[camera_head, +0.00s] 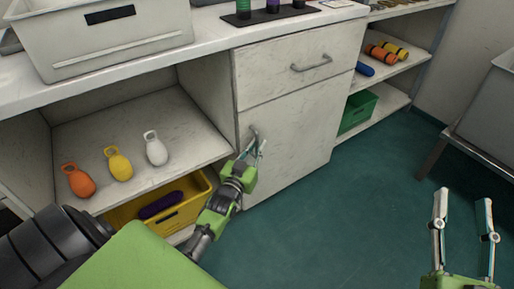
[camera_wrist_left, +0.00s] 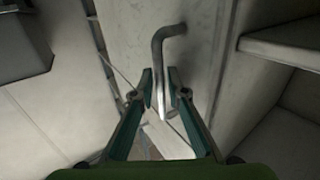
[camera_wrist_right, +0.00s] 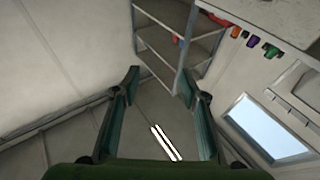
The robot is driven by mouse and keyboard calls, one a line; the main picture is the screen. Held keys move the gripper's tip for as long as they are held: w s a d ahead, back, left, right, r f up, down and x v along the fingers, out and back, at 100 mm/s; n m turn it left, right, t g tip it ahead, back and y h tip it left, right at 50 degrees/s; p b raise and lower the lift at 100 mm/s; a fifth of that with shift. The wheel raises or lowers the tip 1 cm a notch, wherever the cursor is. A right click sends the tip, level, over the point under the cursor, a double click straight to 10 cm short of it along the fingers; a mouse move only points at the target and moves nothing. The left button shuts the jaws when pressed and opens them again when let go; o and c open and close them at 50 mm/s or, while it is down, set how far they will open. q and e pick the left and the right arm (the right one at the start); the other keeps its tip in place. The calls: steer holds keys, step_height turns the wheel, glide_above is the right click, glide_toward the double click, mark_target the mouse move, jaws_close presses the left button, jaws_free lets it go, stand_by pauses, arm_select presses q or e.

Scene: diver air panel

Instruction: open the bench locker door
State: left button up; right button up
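The bench locker door (camera_head: 290,142) is the pale panel below a drawer, and it looks closed. Its bent metal handle (camera_head: 254,133) is near the door's left upper edge. In the left wrist view the handle (camera_wrist_left: 158,60) reaches down to between the fingers. My left gripper (camera_head: 256,151) is at the handle with its fingers apart, one on each side of the handle's lower end; I see a gap beside it. My right gripper (camera_head: 464,205) is open and empty over the floor at the right, away from the door. It also shows open in the right wrist view (camera_wrist_right: 157,85).
A drawer (camera_head: 298,66) with its own handle is above the door. An open shelf at the left holds several bottle-shaped weights (camera_head: 120,164) above a yellow crate (camera_head: 190,205). A grey bin (camera_head: 105,40) stands on the bench. Green floor (camera_head: 340,220) before the door is clear.

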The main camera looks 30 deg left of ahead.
arm_select(q)
jaws_close()
steer(key=shift+d, duration=0.1)
